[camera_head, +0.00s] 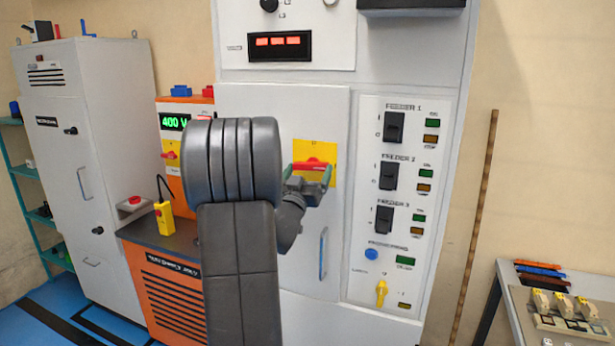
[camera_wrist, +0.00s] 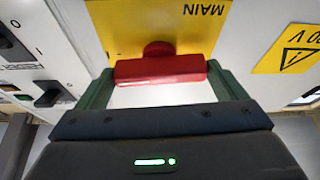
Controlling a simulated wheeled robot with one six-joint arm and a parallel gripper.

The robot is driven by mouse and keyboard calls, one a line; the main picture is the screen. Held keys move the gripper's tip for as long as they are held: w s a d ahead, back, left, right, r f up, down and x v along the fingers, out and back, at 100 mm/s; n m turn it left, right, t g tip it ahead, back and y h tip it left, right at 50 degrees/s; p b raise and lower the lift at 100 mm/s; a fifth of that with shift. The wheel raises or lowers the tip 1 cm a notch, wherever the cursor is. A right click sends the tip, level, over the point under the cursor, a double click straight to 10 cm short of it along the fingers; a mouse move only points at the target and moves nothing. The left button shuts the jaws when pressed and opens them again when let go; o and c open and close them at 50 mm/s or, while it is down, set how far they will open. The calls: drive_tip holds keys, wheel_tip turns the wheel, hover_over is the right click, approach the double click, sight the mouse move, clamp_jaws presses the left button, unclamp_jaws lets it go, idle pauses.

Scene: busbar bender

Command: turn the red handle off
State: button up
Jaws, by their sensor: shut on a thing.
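The red handle (camera_head: 313,164) sits on a yellow plate (camera_head: 302,150) on the grey cabinet door, and it lies about level. In the wrist view the red handle (camera_wrist: 161,70) spans the space between my two green fingers, below the yellow plate (camera_wrist: 158,27) marked MAIN. My gripper (camera_head: 308,182) is at the handle in the head view, and in the wrist view my gripper (camera_wrist: 161,84) is shut on the handle's two ends. My arm hides part of the door left of the plate.
A blue door handle (camera_head: 323,253) is below my gripper. An orange unit (camera_head: 165,290) stands left, and a table (camera_head: 512,290) with parts is at right.

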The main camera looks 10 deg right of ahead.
drive_tip(key=n+y+b, duration=0.1)
drive_tip(key=n, duration=0.1)
drive_tip(key=n+t+y+b, duration=0.1)
drive_tip(key=n+b, duration=0.1)
drive_tip(key=shift+s+d+f+n, duration=0.1)
drive_tip(key=shift+d+n, duration=0.05)
drive_tip(key=shift+n, duration=0.25)
drive_tip(key=n+y+b, duration=0.1)
drive_tip(key=n, duration=0.2)
drive_tip(key=n+y+b, duration=0.1)
drive_tip(key=n+y, duration=0.1)
drive_tip(key=n, duration=0.1)
drive_tip(key=shift+s+d+r+b, duration=0.1)
drive_tip(key=shift+d+r+b, duration=0.1)
drive_tip(key=shift+b, duration=0.1)
drive_tip(key=n+y+b, duration=0.1)
drive_tip(key=n, duration=0.2)
drive_tip(key=n+g+y+b, duration=0.1)
drive_tip(key=n, duration=0.2)
drive_tip(key=shift+r, duration=0.2)
drive_tip(key=shift+r+n+g+y+b, duration=0.1)
drive_tip(key=shift+n+g+y+b, duration=0.25)
drive_tip(key=shift+n, duration=0.65)
drive_tip(key=shift+r+n+g+y+b, duration=0.15)
drive_tip(key=shift+n+g+b, duration=0.3)
drive_tip(key=shift+n, duration=0.55)
drive_tip(key=o, duration=1.1)
drive_tip(key=shift+s, duration=0.2)
